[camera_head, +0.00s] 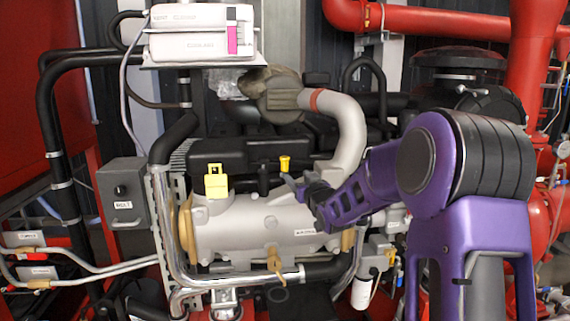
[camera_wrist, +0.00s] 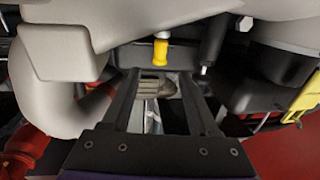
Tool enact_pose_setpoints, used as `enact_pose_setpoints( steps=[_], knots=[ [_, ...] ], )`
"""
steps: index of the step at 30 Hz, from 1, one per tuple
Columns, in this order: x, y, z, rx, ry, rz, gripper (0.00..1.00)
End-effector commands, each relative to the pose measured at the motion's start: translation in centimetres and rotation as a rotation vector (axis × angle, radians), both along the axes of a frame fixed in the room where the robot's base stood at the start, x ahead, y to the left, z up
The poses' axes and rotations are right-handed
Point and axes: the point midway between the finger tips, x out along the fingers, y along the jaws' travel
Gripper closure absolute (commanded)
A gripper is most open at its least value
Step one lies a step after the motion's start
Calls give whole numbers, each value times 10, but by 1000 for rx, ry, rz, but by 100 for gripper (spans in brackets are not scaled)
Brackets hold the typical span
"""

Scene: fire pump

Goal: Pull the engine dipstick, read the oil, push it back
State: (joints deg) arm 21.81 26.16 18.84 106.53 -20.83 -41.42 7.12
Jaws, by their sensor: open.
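A small upright yellow handle (camera_head: 284,163), which looks like the dipstick's, stands on the engine (camera_head: 255,227) beside a black cover. In the wrist view the yellow handle (camera_wrist: 160,52) appears just beyond the fingertips, centred between them. My gripper (camera_head: 292,183) reaches in from the right, close to the handle. In the wrist view my gripper (camera_wrist: 158,74) has its two dark fingers apart with nothing between them. I cannot tell whether either finger touches the handle. The stick below the handle and any oil on it are hidden.
A larger yellow cap (camera_head: 216,181) stands left of the handle. A grey elbow pipe (camera_head: 347,125) with a red band curves close above my gripper. A black rod (camera_wrist: 212,45) is near the right finger. A grey control box (camera_head: 126,205) is at left.

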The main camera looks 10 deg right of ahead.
Motion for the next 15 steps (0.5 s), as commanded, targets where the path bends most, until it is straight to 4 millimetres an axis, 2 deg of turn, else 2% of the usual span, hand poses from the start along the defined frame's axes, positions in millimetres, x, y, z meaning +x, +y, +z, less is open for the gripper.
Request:
enact_pose_setpoints(
  steps=[3,15],
  knots=[
    [25,5,0,2,0,2,40],
    [93,16,0,1,0,1,40]
  ],
)
